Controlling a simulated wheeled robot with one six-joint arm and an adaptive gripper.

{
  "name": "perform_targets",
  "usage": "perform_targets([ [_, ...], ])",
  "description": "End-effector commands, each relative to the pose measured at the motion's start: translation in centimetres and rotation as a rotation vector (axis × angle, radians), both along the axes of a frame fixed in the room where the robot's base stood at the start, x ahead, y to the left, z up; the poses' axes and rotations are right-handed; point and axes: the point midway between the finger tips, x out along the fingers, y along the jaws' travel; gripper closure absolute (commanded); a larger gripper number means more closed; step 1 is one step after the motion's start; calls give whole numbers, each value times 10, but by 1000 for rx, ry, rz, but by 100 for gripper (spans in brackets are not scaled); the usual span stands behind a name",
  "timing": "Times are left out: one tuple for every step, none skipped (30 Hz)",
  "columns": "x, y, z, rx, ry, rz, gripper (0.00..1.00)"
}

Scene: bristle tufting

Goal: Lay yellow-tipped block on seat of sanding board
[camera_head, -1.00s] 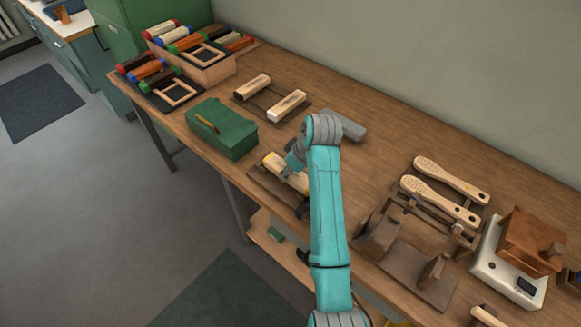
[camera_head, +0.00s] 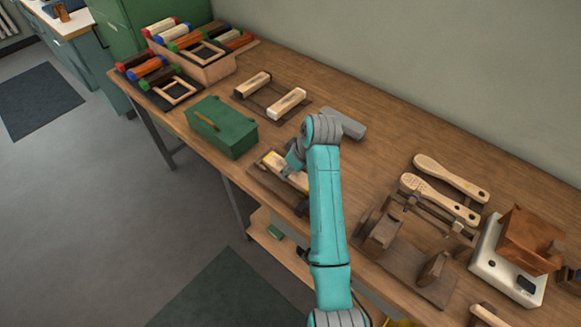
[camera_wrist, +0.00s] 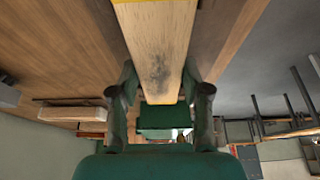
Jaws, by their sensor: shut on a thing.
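A pale wooden block with a yellow tip (camera_head: 271,159) is at my gripper (camera_head: 295,172), over a dark board (camera_head: 262,179) near the front edge of the bench. In the wrist view my gripper (camera_wrist: 160,88) is shut on the block (camera_wrist: 158,45), with one finger on each side. A dark smudge marks its face, and a yellow band shows at the top of the picture. My arm and wrist hide part of the block and board. I cannot tell whether the block touches the board.
A green box (camera_head: 222,128) stands left of my gripper. Behind it, a dark tray (camera_head: 262,98) carries two pale blocks. A grey block (camera_head: 345,123) lies behind my wrist. Wooden brushes (camera_head: 450,180) and a dark wooden fixture (camera_head: 405,258) are to the right.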

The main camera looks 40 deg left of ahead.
Motion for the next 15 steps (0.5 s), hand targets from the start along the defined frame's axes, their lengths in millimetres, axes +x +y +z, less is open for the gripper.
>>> perform_targets([
  [0,0,-1,0,0,0,94],
  [0,0,-1,0,0,0,94],
  [0,0,-1,0,0,0,94],
  [0,0,-2,0,0,0,94],
  [0,0,-2,1,0,0,50],
  [0,0,-2,1,0,0,40],
  [0,0,-2,0,0,0,33],
  [0,0,-2,0,0,0,25],
  [0,0,-2,0,0,0,23],
  [0,0,-2,0,0,0,23],
  [0,0,-2,0,0,0,23],
  [0,0,-2,0,0,0,23],
  [0,0,-2,0,0,0,23],
  [0,0,-2,0,0,0,23],
  [0,0,-2,0,0,0,23],
])
